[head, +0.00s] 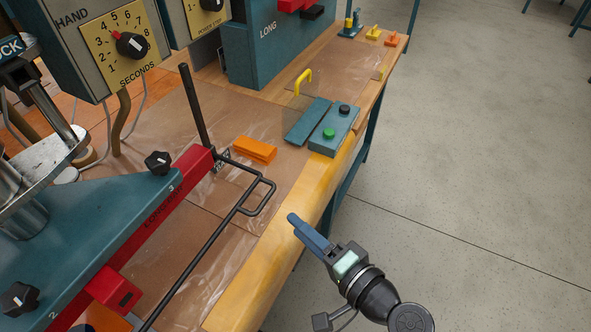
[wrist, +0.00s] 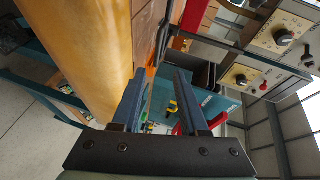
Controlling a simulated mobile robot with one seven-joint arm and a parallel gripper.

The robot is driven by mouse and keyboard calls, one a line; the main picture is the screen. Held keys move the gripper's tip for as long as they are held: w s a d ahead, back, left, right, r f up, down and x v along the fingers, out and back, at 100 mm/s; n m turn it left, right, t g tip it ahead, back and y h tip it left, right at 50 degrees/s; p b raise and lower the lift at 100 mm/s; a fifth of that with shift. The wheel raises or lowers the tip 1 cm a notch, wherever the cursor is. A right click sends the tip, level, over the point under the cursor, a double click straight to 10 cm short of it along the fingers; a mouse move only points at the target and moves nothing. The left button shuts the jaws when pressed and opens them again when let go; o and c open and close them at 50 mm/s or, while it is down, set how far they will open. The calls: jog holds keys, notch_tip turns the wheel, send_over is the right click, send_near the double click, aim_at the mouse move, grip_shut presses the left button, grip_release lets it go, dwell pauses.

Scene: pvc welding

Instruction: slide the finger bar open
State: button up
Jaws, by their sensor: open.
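A thin black rod bar (head: 205,255) with a looped handle (head: 262,195) runs along the front of the teal and red machine; I take it to be the finger bar. Its far end meets the red rail (head: 140,225) and its near end leaves the picture at the bottom. My gripper (head: 297,222) is open and empty, just off the bench's front edge, right of and a little below the loop, apart from it. In the wrist view my gripper's two blue fingers (wrist: 160,76) stand apart with nothing between them. I cannot make out the bar clearly there.
A black upright lever (head: 195,110) rises by the rail. An orange block (head: 255,149) and a teal button box (head: 333,130) lie on the bench beyond the loop. The bench's yellow front edge (head: 250,280) is close to my gripper. Open floor (head: 480,160) lies right.

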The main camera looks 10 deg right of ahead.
aim_at(265, 198)
jog(key=shift+m, duration=0.4)
jog(key=x, duration=1.2)
jog(key=shift+a+f+b, duration=0.1)
jog(key=shift+f+b, duration=0.15)
jog(key=shift+b, duration=0.15)
jog(key=shift+s, duration=0.1)
grip_shut()
dwell(0.4)
